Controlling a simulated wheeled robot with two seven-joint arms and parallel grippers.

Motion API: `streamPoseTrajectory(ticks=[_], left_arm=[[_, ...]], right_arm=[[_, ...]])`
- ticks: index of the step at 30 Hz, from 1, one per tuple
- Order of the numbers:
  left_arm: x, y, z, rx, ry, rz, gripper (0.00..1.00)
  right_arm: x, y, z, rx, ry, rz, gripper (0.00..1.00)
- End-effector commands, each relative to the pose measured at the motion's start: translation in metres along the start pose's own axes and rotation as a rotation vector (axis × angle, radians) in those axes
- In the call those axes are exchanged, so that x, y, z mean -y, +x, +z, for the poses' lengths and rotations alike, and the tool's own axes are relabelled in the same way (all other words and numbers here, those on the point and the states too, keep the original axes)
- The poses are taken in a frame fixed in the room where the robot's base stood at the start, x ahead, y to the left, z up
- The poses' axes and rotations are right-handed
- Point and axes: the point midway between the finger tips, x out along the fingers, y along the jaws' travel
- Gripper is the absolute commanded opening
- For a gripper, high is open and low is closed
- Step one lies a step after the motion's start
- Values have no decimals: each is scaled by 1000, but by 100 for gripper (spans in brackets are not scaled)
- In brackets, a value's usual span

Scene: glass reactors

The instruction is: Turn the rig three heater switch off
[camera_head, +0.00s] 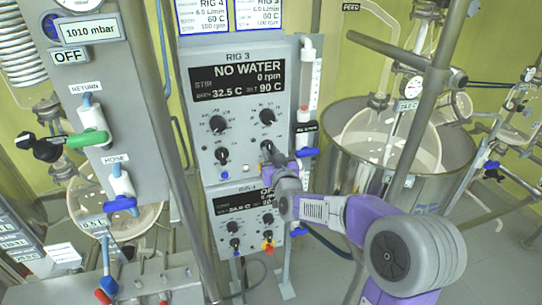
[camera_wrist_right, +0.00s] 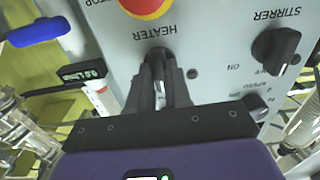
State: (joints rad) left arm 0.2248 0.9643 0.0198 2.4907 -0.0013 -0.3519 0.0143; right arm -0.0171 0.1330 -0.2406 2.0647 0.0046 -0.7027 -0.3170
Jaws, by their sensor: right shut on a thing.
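The rig three control box (camera_head: 240,110) shows "NO WATER", 0 rpm, 32.5 C and a 90 C set value on its display (camera_head: 237,82). My right gripper (camera_head: 268,152) is at the lower right of this box and hides the switch there. In the right wrist view, the dark heater switch (camera_wrist_right: 157,54) sits under the "HEATER" label. The right gripper's fingers (camera_wrist_right: 160,75) are shut around it, one on each side. My left gripper is not in view.
In the wrist view, the stirrer switch (camera_wrist_right: 277,48) is to the right and a red stop button (camera_wrist_right: 147,5) is above. A blue-handled valve (camera_head: 307,152) stands right of the box. A second box (camera_head: 245,215) hangs below. A steel vessel (camera_head: 345,125) stands farther right.

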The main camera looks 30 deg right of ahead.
Motion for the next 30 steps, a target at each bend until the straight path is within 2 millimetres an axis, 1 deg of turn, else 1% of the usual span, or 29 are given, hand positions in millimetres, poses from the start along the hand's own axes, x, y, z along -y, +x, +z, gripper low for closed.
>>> streamPoseTrajectory(ticks=[13,14,18,19,27,30], left_arm=[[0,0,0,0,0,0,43],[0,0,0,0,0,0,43],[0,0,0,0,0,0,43],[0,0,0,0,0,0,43],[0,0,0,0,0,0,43],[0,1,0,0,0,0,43]], right_arm=[[0,0,-1,-2,-14,0,0],[0,0,-1,-2,-14,0,20],[0,0,-1,-1,-13,0,41],[0,0,0,-1,-13,0,44],[0,-1,0,-1,-12,0,44],[0,-7,-1,-1,-10,0,44]])
